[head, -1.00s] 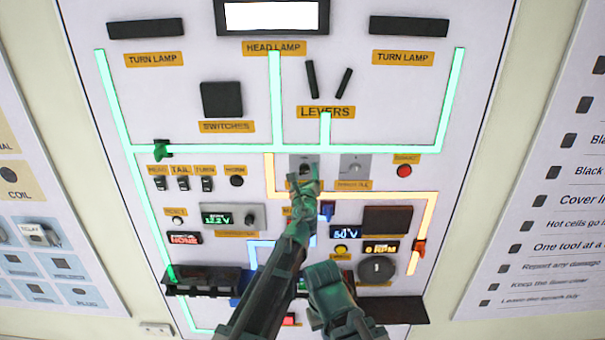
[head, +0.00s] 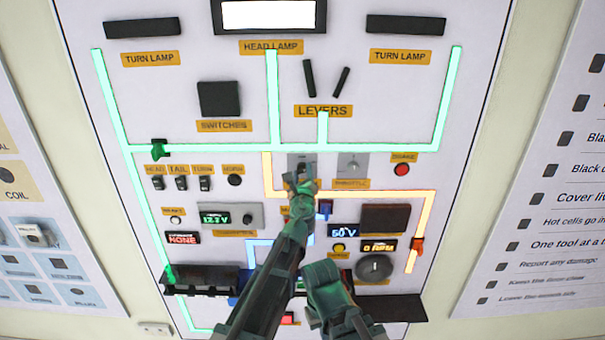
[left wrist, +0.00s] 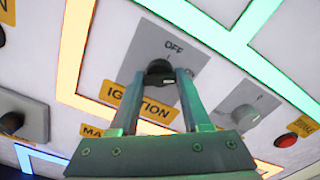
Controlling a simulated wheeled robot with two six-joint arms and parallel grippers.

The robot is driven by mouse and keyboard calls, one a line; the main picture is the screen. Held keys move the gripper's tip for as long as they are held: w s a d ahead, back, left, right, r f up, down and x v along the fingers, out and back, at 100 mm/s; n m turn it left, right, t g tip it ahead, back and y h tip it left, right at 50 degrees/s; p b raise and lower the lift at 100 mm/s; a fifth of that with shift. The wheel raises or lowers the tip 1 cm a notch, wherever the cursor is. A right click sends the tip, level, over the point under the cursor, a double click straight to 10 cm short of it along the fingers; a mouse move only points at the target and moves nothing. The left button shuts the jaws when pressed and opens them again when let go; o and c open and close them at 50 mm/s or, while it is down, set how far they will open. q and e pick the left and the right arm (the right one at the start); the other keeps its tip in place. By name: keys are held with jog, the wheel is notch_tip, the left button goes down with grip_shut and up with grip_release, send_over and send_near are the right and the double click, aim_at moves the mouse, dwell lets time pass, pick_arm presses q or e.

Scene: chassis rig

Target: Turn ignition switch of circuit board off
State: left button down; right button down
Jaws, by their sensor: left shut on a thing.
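The ignition switch is a black round knob (left wrist: 159,72) on a grey plate (left wrist: 190,62) in the left wrist view. "OFF" is printed above the knob and an orange "IGNITION" label is below it. A small pale mark shows at the knob's lower right. My left gripper (left wrist: 160,80) has one finger on each side of the knob and is shut on it. In the head view my left gripper (head: 301,184) covers most of the switch, and its plate (head: 301,160) shows above. Part of my right arm shows at the bottom; its fingers cannot be made out.
The head lamp (head: 269,15) is lit white. Small switches (head: 181,183) stand at left.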

pick_arm(q)
jog(key=n, duration=0.5)
jog(key=shift+n, duration=0.4)
jog(key=n, duration=0.5)
jog(key=shift+s+n, duration=0.1)
jog(key=shift+n, duration=0.2)
jog(key=shift+c, duration=2.2)
grip_release()
jog(key=shift+r, duration=0.1)
